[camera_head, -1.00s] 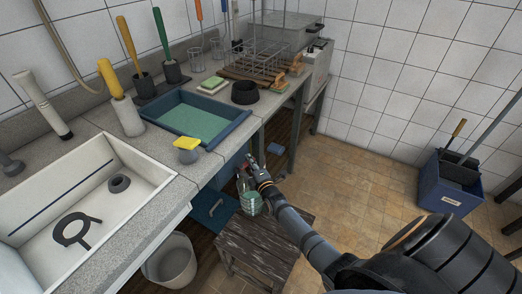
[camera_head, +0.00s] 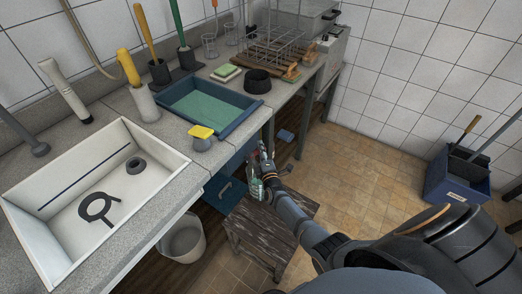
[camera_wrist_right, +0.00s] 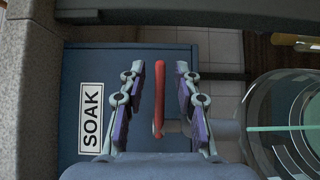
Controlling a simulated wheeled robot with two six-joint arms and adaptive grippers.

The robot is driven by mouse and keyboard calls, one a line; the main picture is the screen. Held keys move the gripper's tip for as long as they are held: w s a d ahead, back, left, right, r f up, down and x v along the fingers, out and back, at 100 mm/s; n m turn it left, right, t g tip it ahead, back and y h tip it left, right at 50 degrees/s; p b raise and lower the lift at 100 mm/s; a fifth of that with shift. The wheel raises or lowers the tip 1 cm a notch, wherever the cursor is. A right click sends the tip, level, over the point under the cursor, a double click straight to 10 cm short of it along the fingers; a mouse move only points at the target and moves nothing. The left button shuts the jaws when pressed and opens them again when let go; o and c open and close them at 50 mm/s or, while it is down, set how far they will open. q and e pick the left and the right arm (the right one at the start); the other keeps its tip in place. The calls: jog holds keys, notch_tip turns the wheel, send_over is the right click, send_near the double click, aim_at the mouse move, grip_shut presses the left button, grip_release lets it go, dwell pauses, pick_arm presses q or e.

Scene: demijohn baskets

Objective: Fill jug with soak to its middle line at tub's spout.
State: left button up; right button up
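The blue tub (camera_head: 240,118) of green liquid stands on the counter. In the right wrist view a blue face (camera_wrist_right: 190,62) carries a SOAK label (camera_wrist_right: 91,115). A red lever (camera_wrist_right: 159,95) stands between the fingers of my right gripper (camera_wrist_right: 158,90), which is open with gaps on both sides. The clear glass jug (camera_wrist_right: 285,125) is at the right edge there, cut off, with a green band; its fill level is unclear. In the head view the jug (camera_head: 256,189) is on the wooden stool (camera_head: 262,226), partly hidden by my right gripper (camera_head: 262,160). My left gripper is out of view.
A white sink (camera_head: 150,170) holds a dark ring tool (camera_head: 98,208) and a grey ring (camera_head: 135,163). A yellow-topped pot (camera_head: 202,138) sits at the counter's edge. A bucket (camera_head: 184,240) stands beside the stool. Open tiled floor (camera_head: 365,180) lies to the right.

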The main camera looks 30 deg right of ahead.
jog(key=shift+s, duration=0.2)
jog(key=v, duration=1.1)
jog(key=shift+s+a, duration=0.2)
jog(key=shift+s, duration=0.15)
